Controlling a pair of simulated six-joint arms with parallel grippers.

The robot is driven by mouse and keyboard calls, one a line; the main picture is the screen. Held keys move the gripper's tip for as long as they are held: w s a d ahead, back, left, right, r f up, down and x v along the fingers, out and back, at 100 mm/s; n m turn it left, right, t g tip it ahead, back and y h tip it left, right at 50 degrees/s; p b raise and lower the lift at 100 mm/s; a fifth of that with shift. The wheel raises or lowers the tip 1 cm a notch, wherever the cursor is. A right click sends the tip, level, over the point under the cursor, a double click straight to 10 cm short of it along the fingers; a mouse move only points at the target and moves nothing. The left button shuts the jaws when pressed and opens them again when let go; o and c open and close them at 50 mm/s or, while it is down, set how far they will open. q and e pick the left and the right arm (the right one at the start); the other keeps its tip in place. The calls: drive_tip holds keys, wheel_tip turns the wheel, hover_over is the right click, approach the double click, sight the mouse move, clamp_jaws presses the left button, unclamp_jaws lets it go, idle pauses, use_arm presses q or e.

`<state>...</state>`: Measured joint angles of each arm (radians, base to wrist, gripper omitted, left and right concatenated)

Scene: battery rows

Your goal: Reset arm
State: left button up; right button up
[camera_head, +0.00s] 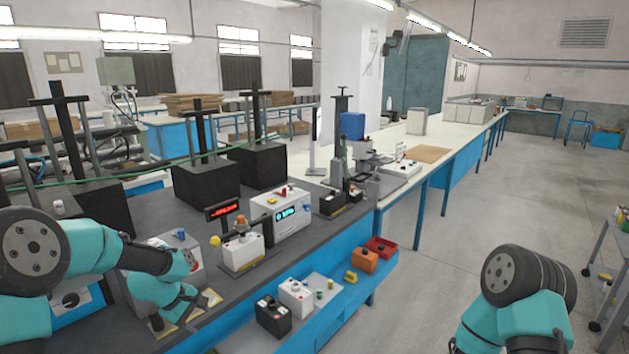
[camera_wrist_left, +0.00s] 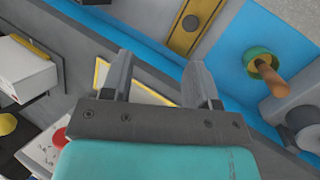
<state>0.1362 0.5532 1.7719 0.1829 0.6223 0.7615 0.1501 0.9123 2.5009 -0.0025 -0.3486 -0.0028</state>
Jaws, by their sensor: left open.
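My left arm comes in from the left over the dark workbench (camera_head: 310,240). Its teal wrist points down at the bench's front edge, and the left gripper (camera_head: 185,312) is low beside a yellow-edged plate (camera_head: 212,297). In the left wrist view the two grey fingers of the left gripper (camera_wrist_left: 160,78) are spread apart with nothing between them. My right arm shows only as teal links and a dark round joint at the lower right; its gripper is out of frame.
A white battery (camera_head: 242,250) stands on the bench near a white meter box (camera_head: 281,217). On the lower shelf are a white battery (camera_head: 296,297), a black battery (camera_head: 272,315) and an orange one (camera_head: 364,260). A wooden-handled tool (camera_wrist_left: 268,72) lies right of the fingers.

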use_arm(q)
drive_tip(key=s+d+f+m, duration=0.3)
drive_tip(key=s+f, duration=0.5)
drive_tip(key=s+d+f+m+g, duration=0.1)
drive_tip(key=s+d+f+m, duration=0.2)
drive_tip(key=s+f, duration=0.5)
drive_tip(key=s+d+f+m+y, duration=0.1)
drive_tip(key=s+d+f+m, duration=0.2)
drive_tip(key=s+f, duration=0.5)
drive_tip(key=shift+s+d+m+g, duration=0.35)
drive_tip(key=shift+s+m, duration=0.45)
drive_tip(key=shift+s, duration=0.25)
drive_tip(key=shift+f, duration=0.1)
drive_tip(key=shift+c, duration=0.3)
